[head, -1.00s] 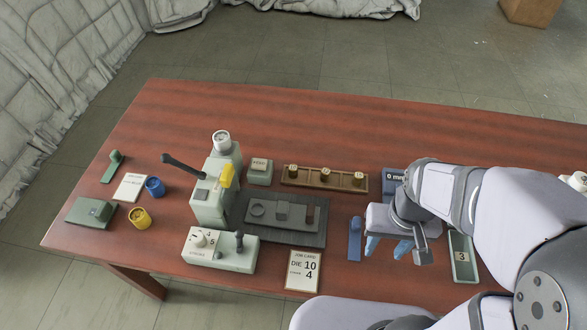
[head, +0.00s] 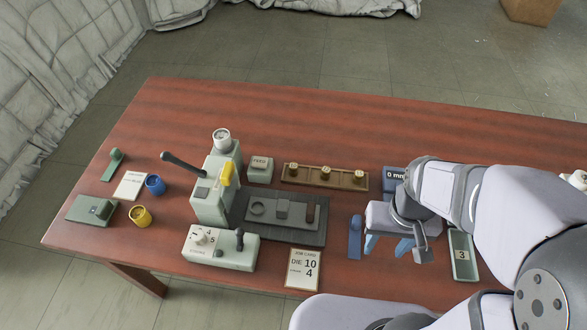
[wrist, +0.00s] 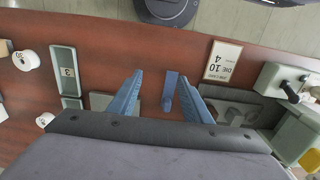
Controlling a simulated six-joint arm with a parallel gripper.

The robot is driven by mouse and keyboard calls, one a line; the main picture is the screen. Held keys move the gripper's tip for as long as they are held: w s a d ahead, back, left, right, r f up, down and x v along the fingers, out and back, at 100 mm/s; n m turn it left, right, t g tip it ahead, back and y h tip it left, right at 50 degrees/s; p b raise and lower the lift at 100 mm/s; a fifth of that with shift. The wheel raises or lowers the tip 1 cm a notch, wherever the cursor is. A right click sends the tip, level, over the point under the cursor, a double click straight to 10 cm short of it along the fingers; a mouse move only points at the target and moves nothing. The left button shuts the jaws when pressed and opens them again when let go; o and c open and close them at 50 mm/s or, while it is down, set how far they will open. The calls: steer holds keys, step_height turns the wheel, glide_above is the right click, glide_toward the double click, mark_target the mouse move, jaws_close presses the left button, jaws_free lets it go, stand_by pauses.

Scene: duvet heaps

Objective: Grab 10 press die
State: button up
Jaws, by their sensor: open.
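A job card (head: 303,269) near the front of the table reads "DIE 10" and "4"; it also shows in the wrist view (wrist: 222,61). The grey-green press (head: 212,190) stands left of the rack. My gripper (head: 388,245) is open and empty over the table, right of the card and in front of the rack. In the wrist view its blue fingers (wrist: 160,76) stand apart, with an upright-looking blue piece (wrist: 170,88) showing between them.
A tray marked "3" (head: 462,260) lies right of my gripper. White round pieces, one marked "30" (wrist: 23,60), lie beyond it. A control box (head: 220,250), a blue cup (head: 155,186) and a yellow cup (head: 140,217) are at left. The back strip is clear.

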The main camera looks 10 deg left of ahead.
steer(key=t+y+b, duration=0.3)
steer(key=t+b, duration=0.7)
steer(key=b, duration=0.2)
glide_toward(292, 169)
step_height(292, 169, up, 2)
steer(key=a, duration=0.2)
steer(key=s+a+f+m+t+h+b, duration=0.1)
steer(key=h+b, duration=0.1)
steer(key=b, duration=0.1)
steer(key=s+a+f+m+t+h+b, duration=0.1)
steer(key=s+a+f+t+h+b, duration=0.1)
steer(key=h+b, duration=0.1)
steer(key=shift+a+f+b, duration=0.1)
steer(key=shift+f+b, duration=0.1)
steer(key=shift+b, duration=0.1)
steer(key=shift+s+d+h, duration=0.2)
steer(key=shift+s+h, duration=0.1)
steer(key=shift+s, duration=0.05)
steer(key=shift+b+x, duration=0.8)
steer(key=shift+x, duration=5.25)
steer(key=shift+d+r, duration=0.15)
jaws_close()
